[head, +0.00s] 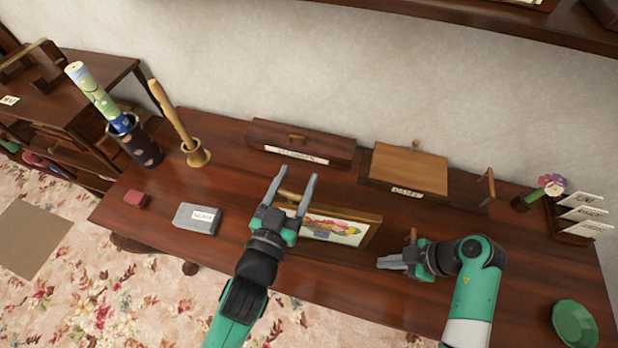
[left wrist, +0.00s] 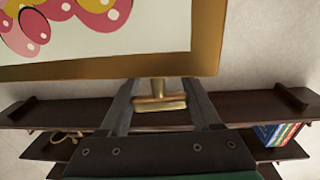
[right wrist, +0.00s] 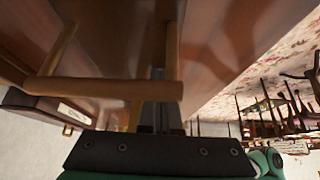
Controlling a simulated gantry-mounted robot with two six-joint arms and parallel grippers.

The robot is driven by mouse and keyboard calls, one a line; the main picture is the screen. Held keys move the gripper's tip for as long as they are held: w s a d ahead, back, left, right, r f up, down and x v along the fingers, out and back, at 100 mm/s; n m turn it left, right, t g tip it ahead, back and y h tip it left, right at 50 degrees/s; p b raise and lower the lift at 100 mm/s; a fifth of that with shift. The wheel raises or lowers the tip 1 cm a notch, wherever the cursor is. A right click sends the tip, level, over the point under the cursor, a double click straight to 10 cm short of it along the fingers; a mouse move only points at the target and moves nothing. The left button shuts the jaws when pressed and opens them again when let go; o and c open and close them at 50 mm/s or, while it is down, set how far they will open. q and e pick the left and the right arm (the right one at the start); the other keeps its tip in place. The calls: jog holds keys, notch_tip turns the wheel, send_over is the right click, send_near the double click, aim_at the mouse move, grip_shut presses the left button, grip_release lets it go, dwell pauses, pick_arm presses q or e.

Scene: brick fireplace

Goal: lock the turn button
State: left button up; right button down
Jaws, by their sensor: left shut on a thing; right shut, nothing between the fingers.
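My right gripper (head: 385,262) is shut and empty, right of the picture, near a thin wooden bar (right wrist: 105,88). Whether it touches the bar I cannot tell.
A labelled long box (head: 300,140) and a wooden-lidded box (head: 408,168) stand behind. At left are a grey block (head: 197,218), a red block (head: 136,199), a brass cup (head: 197,155) and a dark vase (head: 138,145). A green bowl (head: 574,323) is at right.

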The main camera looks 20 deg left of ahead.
pick_arm(q)
jog(key=shift+s+d+f+m+g+h, duration=0.1)
jog(key=shift+d+m+g+h, duration=0.2)
jog(key=shift+m+g+h, duration=0.8)
jog(key=shift+s+d+f+m+g+h, duration=0.1)
jog(key=shift+d+m+g+h, duration=0.25)
jog(key=shift+m+h, duration=1.55)
jog(key=shift+s+d+f+m+g+h, duration=0.1)
jog(key=shift+d+m+g+h, duration=0.4)
jog(key=shift+h, duration=1.8)
jog(key=shift+a+g, duration=0.1)
jog(key=shift+g, duration=0.15)
jog(key=o, duration=1.4)
jog(key=shift+r, duration=0.15)
